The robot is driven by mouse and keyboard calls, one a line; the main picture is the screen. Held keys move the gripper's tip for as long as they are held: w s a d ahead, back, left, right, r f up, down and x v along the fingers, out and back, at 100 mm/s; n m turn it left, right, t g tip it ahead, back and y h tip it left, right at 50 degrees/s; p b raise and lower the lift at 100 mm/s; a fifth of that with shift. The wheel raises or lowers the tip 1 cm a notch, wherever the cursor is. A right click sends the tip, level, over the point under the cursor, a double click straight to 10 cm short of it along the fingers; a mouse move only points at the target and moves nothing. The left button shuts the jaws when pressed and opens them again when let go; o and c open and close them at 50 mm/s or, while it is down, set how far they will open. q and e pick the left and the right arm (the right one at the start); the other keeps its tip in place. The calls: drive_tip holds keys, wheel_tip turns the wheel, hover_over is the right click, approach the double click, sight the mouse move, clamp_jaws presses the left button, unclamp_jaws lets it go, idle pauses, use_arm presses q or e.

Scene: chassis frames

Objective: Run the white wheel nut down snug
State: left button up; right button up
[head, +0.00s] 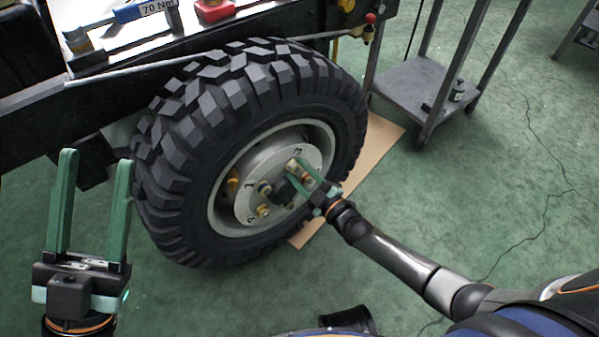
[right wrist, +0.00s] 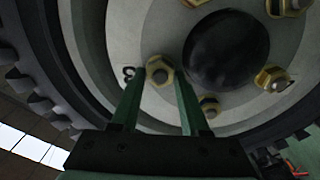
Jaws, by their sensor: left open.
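The wheel hub (head: 247,203) has several nuts on gold-coloured seats around a dark centre cap, which also shows in the right wrist view (right wrist: 228,50). In the right wrist view, a pale nut (right wrist: 159,70) beside the number 3 lies between the fingertips of my right gripper (right wrist: 160,84). I cannot tell whether the fingers touch it. My right gripper (head: 308,180) reaches the hub from the right in the head view and partly hides the nuts there. My left gripper (head: 92,160) is open and empty, left of the tyre.
The large black tyre (head: 180,150) stands upright by a brown board (head: 380,140). A bench top (head: 110,55) with a blue 70 Nm tool (head: 140,10) and a red item (head: 213,10) is above it. A grey metal cart (head: 425,90) stands at upper right.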

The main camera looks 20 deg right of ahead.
clamp_jaws()
drive_tip(key=m, duration=0.5)
drive_tip(key=shift+m, duration=0.4)
drive_tip(key=shift+o, duration=0.9)
unclamp_jaws()
drive_tip(key=shift+d, duration=0.1)
